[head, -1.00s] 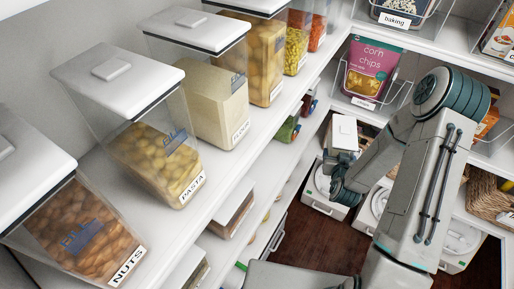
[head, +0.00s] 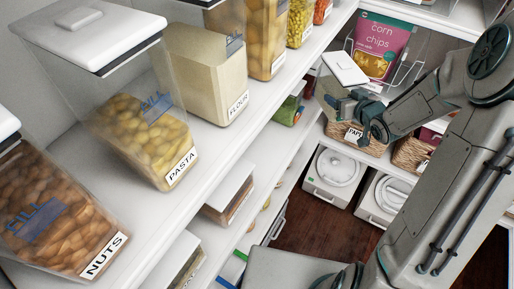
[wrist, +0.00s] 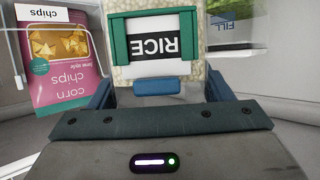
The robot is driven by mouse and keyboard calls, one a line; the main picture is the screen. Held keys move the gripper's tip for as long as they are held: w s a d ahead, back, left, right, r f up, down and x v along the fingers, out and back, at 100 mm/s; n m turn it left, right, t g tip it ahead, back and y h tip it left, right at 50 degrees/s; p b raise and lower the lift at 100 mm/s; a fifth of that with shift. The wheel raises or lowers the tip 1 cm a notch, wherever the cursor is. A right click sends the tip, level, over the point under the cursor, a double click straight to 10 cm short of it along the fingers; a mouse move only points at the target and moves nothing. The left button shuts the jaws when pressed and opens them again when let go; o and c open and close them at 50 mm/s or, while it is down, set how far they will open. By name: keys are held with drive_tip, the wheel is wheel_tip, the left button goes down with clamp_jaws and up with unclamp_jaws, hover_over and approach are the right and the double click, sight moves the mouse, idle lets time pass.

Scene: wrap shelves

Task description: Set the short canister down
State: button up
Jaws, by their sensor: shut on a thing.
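The short canister has a flat white lid (head: 345,68) and a clear body, and it is held up in the air, about upright, in front of the back shelves. Its black-and-white RICE label (wrist: 153,46) shows upside down in the wrist view, with pale grains around it. My gripper (head: 361,110) is shut on the canister; in the wrist view its teal-edged fingers (wrist: 155,46) clasp it on both sides of the label. The canister's underside is hidden, and no shelf touching it is visible.
A corn chips bag (head: 382,45) stands in a wire basket behind the canister.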

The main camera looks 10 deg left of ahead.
drive_tip(key=shift+s+r+n+g+y+b, duration=1.3)
drive_tip(key=shift+s+r+n+y+b, duration=0.9)
drive_tip(key=shift+s, duration=0.9)
drive_tip(key=s+a+f+n+g+y+b, duration=0.1)
drive_tip(key=s+a+f+n+g+y, duration=0.25)
drive_tip(key=s+a, duration=0.65)
drive_tip(key=shift+n+g+h, duration=0.45)
drive_tip(key=shift+g+h, duration=0.1)
drive_tip(key=shift+g, duration=0.2)
drive_tip(key=shift+w+a+f+b, duration=0.65)
drive_tip(key=shift+w+a+f, duration=0.2)
drive_tip(key=shift+a+f, duration=0.95)
drive_tip(key=shift+w+a+f+b, duration=0.7)
drive_tip(key=shift+w+a+f, duration=0.15)
drive_tip(key=shift+a+f, duration=0.85)
drive_tip(key=shift+w+a+f+b, duration=0.65)
drive_tip(key=shift+w+a+f, duration=0.2)
drive_tip(key=shift+a+f, duration=0.95)
drive_tip(key=shift+f, duration=0.1)
drive_tip(key=o, duration=1.6)
drive_tip(key=shift+c, duration=0.2)
